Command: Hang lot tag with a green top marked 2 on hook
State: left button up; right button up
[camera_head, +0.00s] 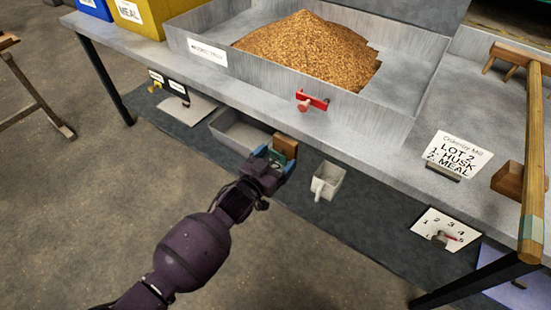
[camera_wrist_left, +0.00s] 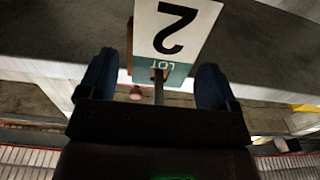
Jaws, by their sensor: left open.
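The lot tag (camera_wrist_left: 178,30) is white with a large black 2 and a green end lettered LOT; it appears upside down in the left wrist view. A thin metal peg (camera_wrist_left: 158,92), apparently the hook, meets the green end near its middle. In the head view only a bit of the tag's green (camera_head: 279,156) shows, against a brown board (camera_head: 285,144) at the bench front. My left gripper (camera_head: 276,160) is open there, its blue fingertips on either side of the green end (camera_wrist_left: 158,72), with a gap on both sides. My right gripper is out of view.
The steel bench (camera_head: 190,75) carries a tray of grain (camera_head: 310,50) with a red handle (camera_head: 312,100) on its front. A lower shelf holds a grey bin (camera_head: 238,130), a small white scoop-like container (camera_head: 327,180) and a numbered dial card (camera_head: 445,233).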

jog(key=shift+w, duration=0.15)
pick_arm(q)
jog(key=shift+a, duration=0.1)
jog(key=shift+s+a, duration=0.15)
jog(key=shift+s, duration=0.1)
jog(key=p+v, duration=0.2)
jog(key=v, duration=0.8)
jog(key=shift+p, duration=0.35)
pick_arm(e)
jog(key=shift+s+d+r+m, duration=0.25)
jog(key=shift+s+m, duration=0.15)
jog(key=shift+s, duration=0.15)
pick_arm(q)
jog(key=shift+s, duration=0.1)
